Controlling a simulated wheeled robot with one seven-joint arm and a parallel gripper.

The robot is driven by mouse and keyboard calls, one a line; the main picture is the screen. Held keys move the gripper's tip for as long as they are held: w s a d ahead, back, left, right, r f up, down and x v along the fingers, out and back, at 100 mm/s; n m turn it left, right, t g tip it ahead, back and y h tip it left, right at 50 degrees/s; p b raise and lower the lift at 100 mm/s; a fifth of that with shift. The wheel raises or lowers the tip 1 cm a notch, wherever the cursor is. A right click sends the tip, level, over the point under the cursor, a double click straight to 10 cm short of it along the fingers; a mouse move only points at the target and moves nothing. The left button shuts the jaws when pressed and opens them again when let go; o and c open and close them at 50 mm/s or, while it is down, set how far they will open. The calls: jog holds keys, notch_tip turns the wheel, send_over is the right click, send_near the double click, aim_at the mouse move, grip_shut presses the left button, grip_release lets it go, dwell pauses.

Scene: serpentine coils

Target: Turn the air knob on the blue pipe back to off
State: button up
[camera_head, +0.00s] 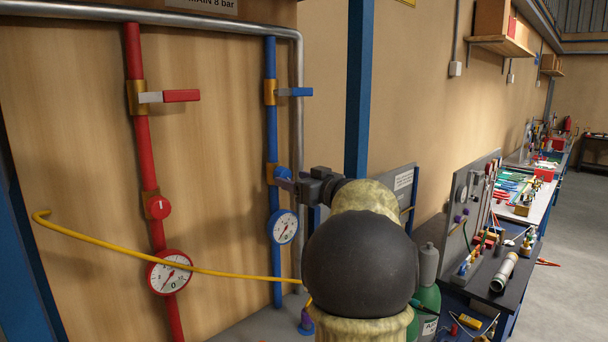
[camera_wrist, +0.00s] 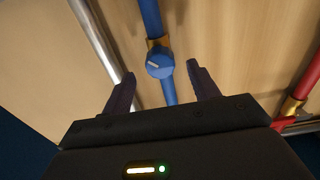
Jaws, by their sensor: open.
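The blue pipe (camera_head: 272,130) runs down the wooden panel, with a brass fitting and a round blue knob (camera_head: 282,173). In the wrist view the blue knob (camera_wrist: 159,63) shows a pale pointer line, tilted across its face. My gripper (camera_head: 292,182) is at the knob's right side in the head view and partly overlaps it. In the wrist view my gripper (camera_wrist: 160,85) has its two fingers apart, one on each side of the knob, with gaps to both. Whether the fingertips reach the knob's depth is hard to tell.
A blue lever (camera_head: 294,92) sits higher on the blue pipe and a gauge (camera_head: 284,227) below the knob. The red pipe (camera_head: 138,130) has a red knob (camera_head: 158,207) and gauge (camera_head: 170,272). A yellow hose (camera_head: 110,243) crosses below; a grey pipe (camera_head: 298,120) runs alongside.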

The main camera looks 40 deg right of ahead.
aim_at(287, 178)
jog(key=shift+w+a+b, duration=0.2)
jog(key=shift+w+b, duration=0.5)
jog(key=shift+w, duration=0.45)
jog(key=shift+w+a+b, duration=0.15)
jog(key=shift+w+b, duration=0.55)
jog(key=shift+w, duration=0.4)
jog(key=shift+c, duration=0.2)
jog(key=c, duration=1.2)
jog(key=shift+o, duration=0.2)
jog(key=shift+f+n+b, duration=0.15)
jog(key=shift+n+b, duration=0.15)
jog(key=shift+b, duration=0.55)
jog(key=shift+n+b, duration=1.1)
jog(key=shift+b, duration=1.65)
jog(key=shift+o, duration=0.6)
jog(key=shift+s+d+n+b, duration=0.1)
jog(key=shift+n+b, duration=1.3)
jog(key=shift+b, duration=1)
